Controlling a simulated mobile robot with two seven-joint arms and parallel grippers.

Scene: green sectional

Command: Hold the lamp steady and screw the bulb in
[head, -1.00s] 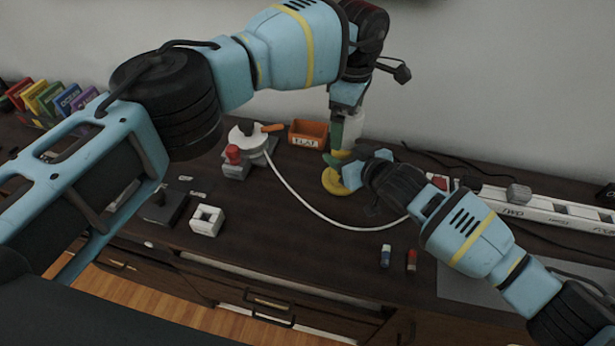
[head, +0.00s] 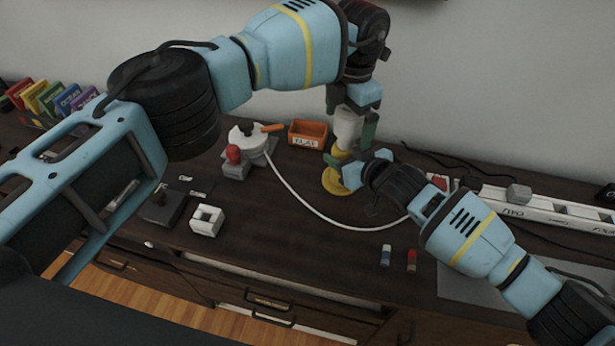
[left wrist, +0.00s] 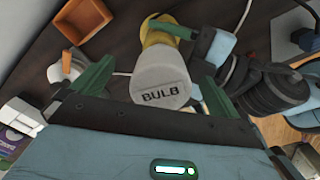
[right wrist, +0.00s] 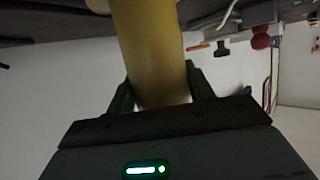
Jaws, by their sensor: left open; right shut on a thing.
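The lamp is yellow, with a round base (head: 333,182) on the desk near the wall; its post fills the upper middle of the right wrist view (right wrist: 150,45). My right gripper (right wrist: 158,88) is shut on the post. The white bulb (head: 347,124), marked BULB in the left wrist view (left wrist: 163,88), sits upright at the lamp's top. How deep it is seated cannot be told. My left gripper (head: 350,137) is above the lamp, open, with its green fingers on either side of the bulb and gaps between in the left wrist view.
An orange bin (head: 308,134) and a grey-white device with a red knob (head: 233,154) stand left of the lamp. A white cable (head: 310,205) curves across the desk. A power strip (head: 540,207) lies at right. A white square block (head: 207,220) sits at front left.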

